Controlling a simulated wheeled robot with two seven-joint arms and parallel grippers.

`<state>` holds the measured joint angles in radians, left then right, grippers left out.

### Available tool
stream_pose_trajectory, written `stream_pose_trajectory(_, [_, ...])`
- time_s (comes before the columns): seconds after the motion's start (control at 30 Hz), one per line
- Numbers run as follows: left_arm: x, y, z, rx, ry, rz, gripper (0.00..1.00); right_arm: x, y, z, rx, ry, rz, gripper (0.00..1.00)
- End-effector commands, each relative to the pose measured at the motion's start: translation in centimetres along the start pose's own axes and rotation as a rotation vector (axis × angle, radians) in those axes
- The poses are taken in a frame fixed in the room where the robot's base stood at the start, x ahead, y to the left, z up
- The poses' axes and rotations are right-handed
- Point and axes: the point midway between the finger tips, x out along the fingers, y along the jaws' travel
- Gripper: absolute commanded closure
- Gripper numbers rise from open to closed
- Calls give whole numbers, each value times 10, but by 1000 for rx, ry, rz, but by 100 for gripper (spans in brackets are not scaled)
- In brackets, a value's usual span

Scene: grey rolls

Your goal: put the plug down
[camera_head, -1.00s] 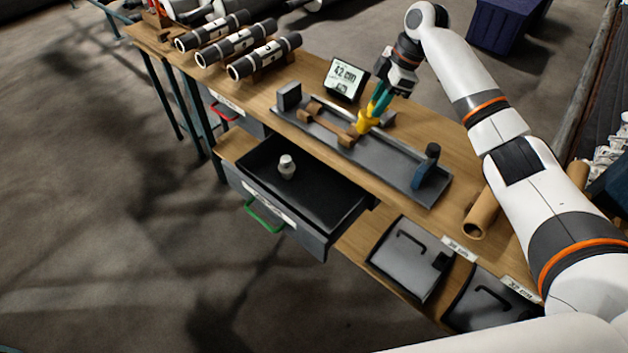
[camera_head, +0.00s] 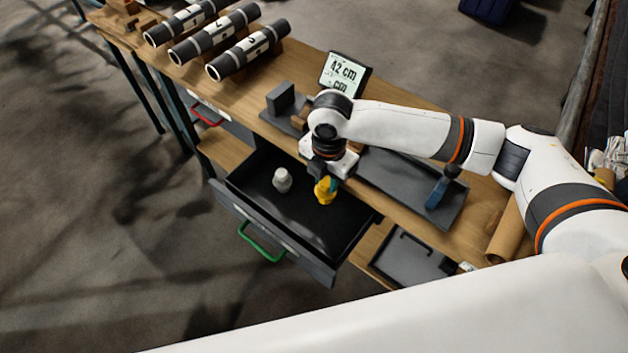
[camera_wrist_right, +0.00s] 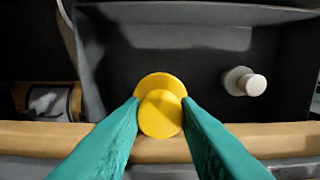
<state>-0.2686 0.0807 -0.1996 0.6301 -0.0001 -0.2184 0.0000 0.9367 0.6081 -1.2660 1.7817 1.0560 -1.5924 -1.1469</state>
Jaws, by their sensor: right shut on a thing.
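The yellow plug (camera_head: 325,190) is held by my right gripper (camera_head: 331,181), over the right part of the open drawer. In the right wrist view the plug (camera_wrist_right: 160,105) sits between the two teal fingers, which are shut on it. The open drawer (camera_head: 330,274) is dark inside, with a green handle. A light grey plug (camera_head: 282,180) stands upright in the drawer, left of the yellow one; it also shows in the right wrist view (camera_wrist_right: 245,82). I cannot tell whether the yellow plug touches the drawer floor. My left gripper is not in view.
A grey tray (camera_head: 400,186) with a blue upright stop (camera_head: 440,190) lies on the wooden bench behind the drawer. Several striped rolls (camera_head: 248,50) lie at the back left. A brown tube (camera_head: 508,232) lies at right.

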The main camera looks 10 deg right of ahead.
Motion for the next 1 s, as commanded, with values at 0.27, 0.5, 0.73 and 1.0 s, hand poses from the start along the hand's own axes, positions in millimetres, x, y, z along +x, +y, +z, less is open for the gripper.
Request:
stream_pose_trajectory(0.27, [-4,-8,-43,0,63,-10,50,47,0,0,0,0,2,86])
stream_pose_trajectory(0.5, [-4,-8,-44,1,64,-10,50,69,1,1,1,0,4,86])
stream_pose_trajectory(0.73, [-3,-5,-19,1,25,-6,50,89,0,0,0,0,1,86])
stream_pose_trajectory(1.0, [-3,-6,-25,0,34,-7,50,89,1,0,0,0,1,50])
